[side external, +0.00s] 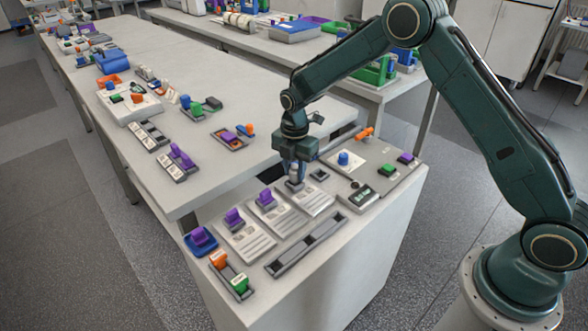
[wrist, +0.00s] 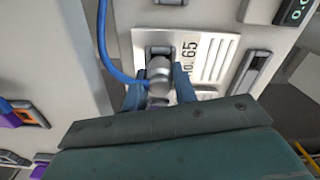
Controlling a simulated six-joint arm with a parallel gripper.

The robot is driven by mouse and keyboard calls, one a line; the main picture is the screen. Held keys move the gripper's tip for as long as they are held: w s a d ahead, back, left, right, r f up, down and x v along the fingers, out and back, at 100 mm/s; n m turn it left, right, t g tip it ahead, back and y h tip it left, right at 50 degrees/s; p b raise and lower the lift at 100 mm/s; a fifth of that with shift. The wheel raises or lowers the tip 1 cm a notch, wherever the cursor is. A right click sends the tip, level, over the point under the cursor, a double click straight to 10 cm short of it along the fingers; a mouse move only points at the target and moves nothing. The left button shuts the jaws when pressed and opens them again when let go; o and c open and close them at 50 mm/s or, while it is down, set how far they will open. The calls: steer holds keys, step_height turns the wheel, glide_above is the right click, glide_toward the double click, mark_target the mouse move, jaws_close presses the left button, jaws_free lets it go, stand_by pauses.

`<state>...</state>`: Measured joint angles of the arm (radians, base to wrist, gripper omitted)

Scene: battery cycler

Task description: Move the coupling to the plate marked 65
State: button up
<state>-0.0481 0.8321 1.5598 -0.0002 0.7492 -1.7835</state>
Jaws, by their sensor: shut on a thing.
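The coupling is a grey, rounded cylinder (wrist: 159,72) in the wrist view, and it also shows small under the jaws in the side view (side external: 295,184). My gripper (wrist: 159,88) is shut on it, one finger on each side. In the side view my gripper (side external: 295,176) points down at the rightmost white plate (side external: 316,201). In the wrist view the plate marked 65 (wrist: 208,72) lies under the coupling, which is over the plate's end with a dark grey holder (wrist: 151,50). I cannot tell whether the coupling touches the holder; my fingers hide its lower part.
A blue cable (wrist: 104,50) curves beside the coupling. Two neighbouring plates carry purple pieces (side external: 234,218) (side external: 266,198). A long slotted grey rail (side external: 306,244) lies in front. A panel with a small display (side external: 362,196) and coloured knobs is to the right.

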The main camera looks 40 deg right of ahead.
steer(key=shift+f, duration=0.4)
stand_by(0.6)
steer(key=o, duration=1.1)
steer(key=shift+r, duration=0.15)
step_height(320, 180, up, 14)
steer(key=shift+f, duration=0.2)
